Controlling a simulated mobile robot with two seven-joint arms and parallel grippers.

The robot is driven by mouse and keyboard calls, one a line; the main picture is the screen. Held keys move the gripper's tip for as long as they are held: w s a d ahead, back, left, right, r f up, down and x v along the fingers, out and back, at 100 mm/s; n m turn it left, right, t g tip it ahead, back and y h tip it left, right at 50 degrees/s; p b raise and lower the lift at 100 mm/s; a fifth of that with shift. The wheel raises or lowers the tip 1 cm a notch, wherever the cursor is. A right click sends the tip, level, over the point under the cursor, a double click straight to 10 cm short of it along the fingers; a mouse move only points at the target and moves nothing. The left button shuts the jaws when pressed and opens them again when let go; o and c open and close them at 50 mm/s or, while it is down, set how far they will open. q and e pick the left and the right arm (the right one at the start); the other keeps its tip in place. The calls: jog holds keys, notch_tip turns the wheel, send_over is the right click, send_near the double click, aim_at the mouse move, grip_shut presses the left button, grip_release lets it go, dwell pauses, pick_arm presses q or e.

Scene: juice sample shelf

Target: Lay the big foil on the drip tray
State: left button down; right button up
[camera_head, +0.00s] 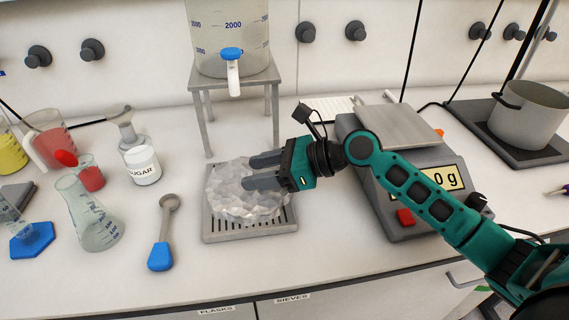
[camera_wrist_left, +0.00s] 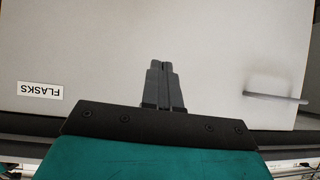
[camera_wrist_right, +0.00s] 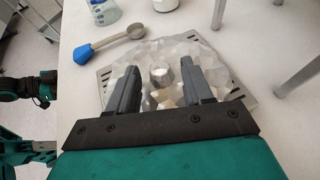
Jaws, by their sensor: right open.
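The big foil (camera_head: 228,199) is a crumpled silvery sheet lying on the drip tray (camera_head: 222,236), a grey slotted tray on the bench. The foil covers most of the tray and also shows in the right wrist view (camera_wrist_right: 205,62). My right gripper (camera_head: 249,172) is open, its two fingers apart just over the foil. A small metallic knob-like piece (camera_wrist_right: 161,74) shows between the fingers in the right wrist view. I cannot tell whether the fingers touch the foil. My left gripper (camera_wrist_left: 160,66) is shut and empty in front of a cabinet door labelled FLASKS.
A dispenser (camera_head: 228,35) with a blue tap stands on a metal stand (camera_head: 236,82) behind the tray. A scale (camera_head: 400,150) stands to the right. The bench front is clear.

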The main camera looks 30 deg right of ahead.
jog(key=v, duration=1.1)
jog(key=shift+s, duration=0.15)
